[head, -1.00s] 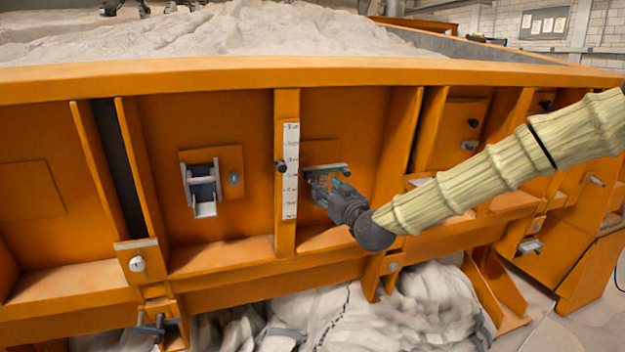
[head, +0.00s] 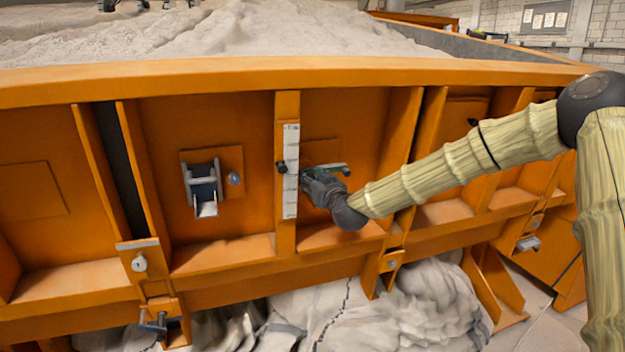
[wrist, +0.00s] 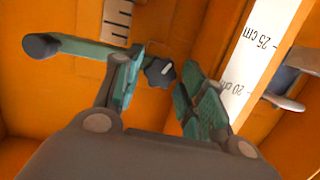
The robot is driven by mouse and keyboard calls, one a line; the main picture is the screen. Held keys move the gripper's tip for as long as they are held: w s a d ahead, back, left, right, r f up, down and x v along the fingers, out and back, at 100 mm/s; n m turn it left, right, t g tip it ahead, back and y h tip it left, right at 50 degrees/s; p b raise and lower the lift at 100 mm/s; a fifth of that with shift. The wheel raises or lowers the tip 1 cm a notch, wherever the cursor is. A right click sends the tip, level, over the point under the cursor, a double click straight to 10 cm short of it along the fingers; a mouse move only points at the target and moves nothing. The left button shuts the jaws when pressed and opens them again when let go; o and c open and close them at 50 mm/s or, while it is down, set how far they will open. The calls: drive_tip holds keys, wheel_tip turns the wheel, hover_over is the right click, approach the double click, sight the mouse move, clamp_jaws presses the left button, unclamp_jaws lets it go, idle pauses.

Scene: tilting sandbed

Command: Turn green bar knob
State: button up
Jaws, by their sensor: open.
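The green bar knob (head: 327,168) sits on the orange panel just right of the white scale strip, partly hidden by my gripper in the head view. In the wrist view its green bar (wrist: 85,48) runs from a dark rounded end at the left towards my left finger. A dark lobed piece with a light spot (wrist: 160,72) shows between the fingers. My gripper (head: 312,178) is open at the knob. In the wrist view its green-padded fingers (wrist: 160,80) are spread, one on either side of the lobed piece. Contact with the bar cannot be told.
A metal latch (head: 203,190) sits further left. Orange ribs and a lower ledge frame the panel. Sand (head: 250,35) fills the bed above.

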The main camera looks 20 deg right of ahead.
drive_tip(key=c, duration=0.7)
drive_tip(key=shift+c, duration=0.2)
drive_tip(key=shift+f+b, duration=0.1)
drive_tip(key=shift+b, duration=0.2)
